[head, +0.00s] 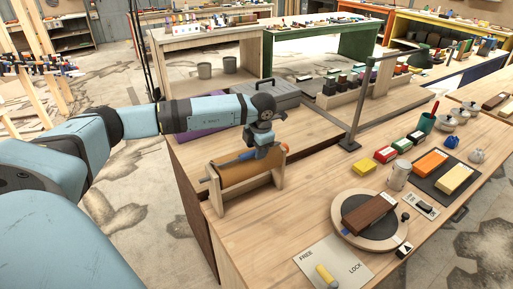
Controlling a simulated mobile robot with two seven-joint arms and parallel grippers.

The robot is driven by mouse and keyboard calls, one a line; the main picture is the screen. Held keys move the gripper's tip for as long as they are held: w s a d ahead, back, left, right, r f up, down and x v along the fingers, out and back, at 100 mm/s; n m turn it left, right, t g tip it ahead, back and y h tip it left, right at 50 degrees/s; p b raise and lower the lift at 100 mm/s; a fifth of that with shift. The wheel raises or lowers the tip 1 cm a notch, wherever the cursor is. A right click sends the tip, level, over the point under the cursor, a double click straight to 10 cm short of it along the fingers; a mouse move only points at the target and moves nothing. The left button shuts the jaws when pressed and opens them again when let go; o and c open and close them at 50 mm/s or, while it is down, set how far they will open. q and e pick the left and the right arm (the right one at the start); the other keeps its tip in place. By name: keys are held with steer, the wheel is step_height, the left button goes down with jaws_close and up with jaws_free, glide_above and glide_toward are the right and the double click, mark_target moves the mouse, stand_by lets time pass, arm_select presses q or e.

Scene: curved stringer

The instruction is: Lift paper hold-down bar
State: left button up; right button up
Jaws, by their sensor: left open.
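A brown paper roll (240,177) lies in a light wooden stand (216,196) on the near left of the workbench. A small blue piece (245,155) shows along the top of the roll, just left of my gripper; it may be part of the hold-down bar. The rest of the bar cannot be made out clearly. My left gripper (262,153) points down over the roll's right half, close to its top. It is open, but its fingertips are partly hidden, so contact with the bar cannot be told. My right gripper is out of view.
A dark post (358,105) rises farther right. A round turntable (373,228) with a dark brown block, a FREE/LOCK plate (320,262) and coloured blocks lie to the right. The bench between roll and turntable is clear.

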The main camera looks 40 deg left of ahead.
arm_select(q)
steer(key=shift+f, duration=0.35)
jaws_close()
